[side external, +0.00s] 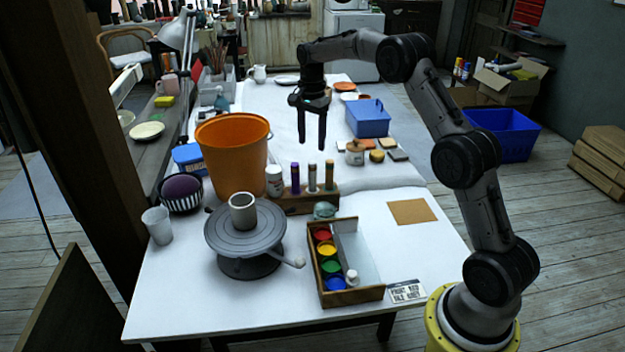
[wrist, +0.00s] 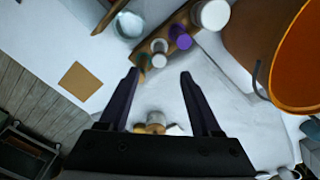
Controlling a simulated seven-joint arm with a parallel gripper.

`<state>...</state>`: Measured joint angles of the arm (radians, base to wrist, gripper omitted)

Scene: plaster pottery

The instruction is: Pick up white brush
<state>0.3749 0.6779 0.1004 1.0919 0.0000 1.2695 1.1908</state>
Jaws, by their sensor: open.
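My gripper (side external: 312,146) is open and empty, pointing down in the air above the middle of the table. Its two fingers also show in the wrist view (wrist: 160,76), with nothing between them but the table surface and part of a wooden rack beyond. I cannot pick out a white brush with certainty. A pale stick with a rounded end (side external: 292,261) juts out beside the grey turntable (side external: 222,236), and a small white piece (side external: 352,277) sits in the paint box; I cannot tell whether either is the brush. Both are well apart from my gripper.
A wooden rack (side external: 308,203) holds upright cylinders, with a white can (side external: 274,180) at its left. An orange bucket (side external: 230,158) stands left of it. The wooden paint box (side external: 354,297) is at the front. A blue bin (side external: 368,121) and small jar (side external: 355,152) stand right. A brown square (side external: 412,211) lies flat.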

